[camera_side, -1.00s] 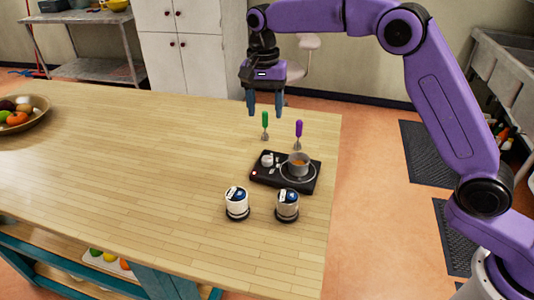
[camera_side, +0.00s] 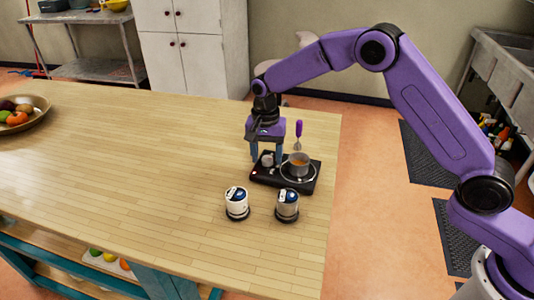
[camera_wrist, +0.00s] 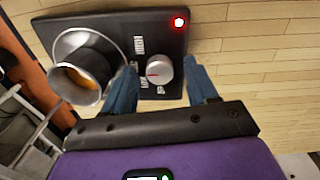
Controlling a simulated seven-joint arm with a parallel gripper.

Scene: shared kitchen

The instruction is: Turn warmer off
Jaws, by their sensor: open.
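The warmer (camera_side: 265,178) is a flat black unit on the wooden table, and it also shows in the wrist view (camera_wrist: 110,22). Its grey-white knob (camera_side: 268,159) is at its left part; in the wrist view the knob (camera_wrist: 159,69) has a red pointer mark. A red light (camera_wrist: 179,22) glows at the warmer's corner. A small metal pot (camera_side: 299,165) with orange contents sits on the round plate. My gripper (camera_side: 267,158) is open and low over the warmer, its fingers on either side of the knob. I cannot tell whether they touch it.
A fruit bowl (camera_side: 25,113) is far left.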

